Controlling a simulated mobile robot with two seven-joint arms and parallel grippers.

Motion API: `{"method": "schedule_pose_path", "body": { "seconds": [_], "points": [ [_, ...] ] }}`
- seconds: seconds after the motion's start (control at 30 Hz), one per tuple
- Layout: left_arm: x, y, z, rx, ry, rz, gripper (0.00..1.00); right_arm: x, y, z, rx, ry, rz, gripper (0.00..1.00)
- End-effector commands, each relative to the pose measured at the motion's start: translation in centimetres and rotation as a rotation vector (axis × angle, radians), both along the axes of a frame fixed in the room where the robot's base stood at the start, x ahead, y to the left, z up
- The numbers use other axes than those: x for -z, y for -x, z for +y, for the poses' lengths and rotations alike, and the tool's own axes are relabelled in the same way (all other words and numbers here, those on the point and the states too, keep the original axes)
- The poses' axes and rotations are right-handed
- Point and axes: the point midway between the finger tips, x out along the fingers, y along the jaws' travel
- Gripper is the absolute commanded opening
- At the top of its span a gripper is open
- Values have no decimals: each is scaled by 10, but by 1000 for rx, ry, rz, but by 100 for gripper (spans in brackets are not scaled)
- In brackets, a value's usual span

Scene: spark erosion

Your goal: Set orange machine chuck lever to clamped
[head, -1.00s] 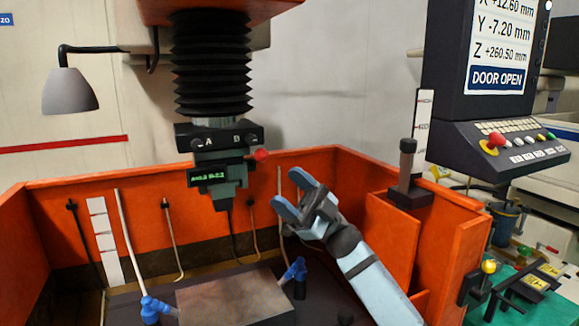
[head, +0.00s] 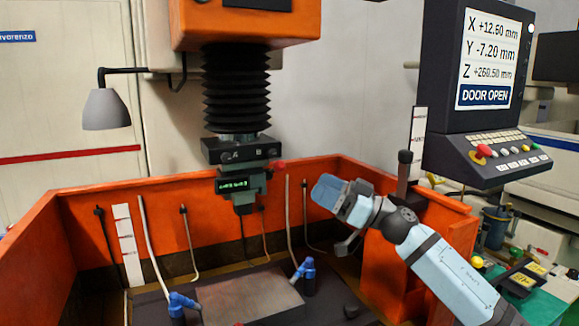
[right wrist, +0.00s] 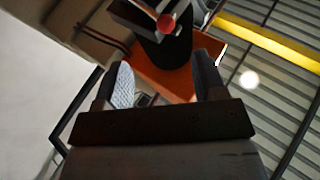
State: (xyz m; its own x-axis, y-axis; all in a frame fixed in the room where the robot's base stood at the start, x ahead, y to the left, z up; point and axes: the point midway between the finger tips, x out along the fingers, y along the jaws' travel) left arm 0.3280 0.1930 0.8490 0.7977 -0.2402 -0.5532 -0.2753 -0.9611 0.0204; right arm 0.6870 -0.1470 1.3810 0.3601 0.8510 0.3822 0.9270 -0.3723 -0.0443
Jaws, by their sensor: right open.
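The orange machine's head (head: 246,25) hangs over the tank with a black bellows (head: 236,90) below it. Under the bellows is the dark chuck (head: 238,150) with A and B marks and a small green-lit display. The chuck lever ends in a red ball knob (head: 277,164) sticking out to the right. In the right wrist view the red knob (right wrist: 166,23) shows ahead, beyond the finger tips. My right gripper (head: 327,192) is open and empty, to the right of the knob and slightly lower in the picture, apart from it. My left gripper is out of view.
The orange tank wall (head: 90,232) surrounds the work area. A flat metal plate (head: 245,298) lies inside between blue nozzles (head: 304,272). The control panel (head: 490,158) and its screen, reading DOOR OPEN, stand at the right. A grey lamp (head: 106,109) hangs at the left.

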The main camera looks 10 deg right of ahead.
Motion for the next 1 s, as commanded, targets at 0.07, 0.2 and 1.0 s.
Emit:
{"method": "schedule_pose_path", "body": {
  "seconds": [0.07,0.2,1.0],
  "points": [
    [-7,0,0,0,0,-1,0,-11,-6,17,-3,-2,-3,64],
    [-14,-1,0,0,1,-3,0,-22,-17,41,-3,-2,-2,64],
    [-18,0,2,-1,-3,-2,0,-34,-31,75,-1,0,-1,30]
  ]
}}
